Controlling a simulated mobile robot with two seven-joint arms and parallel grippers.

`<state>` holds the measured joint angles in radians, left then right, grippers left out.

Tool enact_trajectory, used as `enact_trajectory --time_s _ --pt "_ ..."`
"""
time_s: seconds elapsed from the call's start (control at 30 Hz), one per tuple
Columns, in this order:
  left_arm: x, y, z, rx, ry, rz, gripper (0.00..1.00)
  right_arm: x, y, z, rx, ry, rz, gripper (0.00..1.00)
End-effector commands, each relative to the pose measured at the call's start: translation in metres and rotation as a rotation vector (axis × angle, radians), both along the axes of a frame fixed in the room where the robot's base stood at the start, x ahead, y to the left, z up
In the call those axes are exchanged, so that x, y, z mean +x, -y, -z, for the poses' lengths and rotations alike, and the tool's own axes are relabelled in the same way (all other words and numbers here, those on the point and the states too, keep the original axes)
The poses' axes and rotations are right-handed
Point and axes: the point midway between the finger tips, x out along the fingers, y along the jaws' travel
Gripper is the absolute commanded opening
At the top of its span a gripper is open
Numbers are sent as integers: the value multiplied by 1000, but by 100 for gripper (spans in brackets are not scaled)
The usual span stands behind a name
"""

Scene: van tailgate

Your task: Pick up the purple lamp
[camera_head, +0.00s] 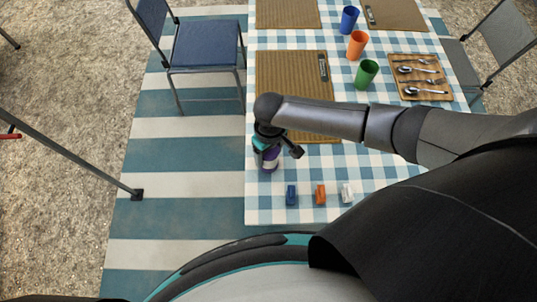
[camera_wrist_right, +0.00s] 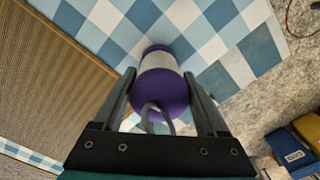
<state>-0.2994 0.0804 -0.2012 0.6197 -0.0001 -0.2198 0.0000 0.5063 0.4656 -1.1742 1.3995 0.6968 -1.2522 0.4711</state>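The purple lamp (camera_head: 269,164) stands near the left edge of the checked table (camera_head: 405,175), partly hidden under my right gripper in the head view. In the right wrist view the lamp (camera_wrist_right: 161,88) shows a purple top with a thin grey handle loop, a pale middle band and a purple far end. My right gripper (camera_head: 269,146) is above the lamp and points down. In the wrist view its two fingers (camera_wrist_right: 159,74) are spread, one on each side of the lamp; firm contact does not show. My left gripper is out of view.
Blue, orange and white small items (camera_head: 320,194) lie along the near table edge. A woven placemat (camera_head: 290,72) lies beyond the lamp. Blue, orange and green cups (camera_head: 366,73) and a cutlery tray (camera_head: 419,95) are farther right. A blue chair (camera_head: 205,45) stands left.

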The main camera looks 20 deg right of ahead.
Motion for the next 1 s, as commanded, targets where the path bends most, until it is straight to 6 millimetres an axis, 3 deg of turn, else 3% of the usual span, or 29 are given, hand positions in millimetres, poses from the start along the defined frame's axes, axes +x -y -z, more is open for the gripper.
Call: enact_trajectory --time_s 0.07,0.63,1.0 --pt "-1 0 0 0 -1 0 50 0 0 0 0 0 0 64" --pt "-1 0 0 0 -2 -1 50 0 0 0 0 -1 0 1" --pt "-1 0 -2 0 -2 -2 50 0 0 -6 0 0 1 0"
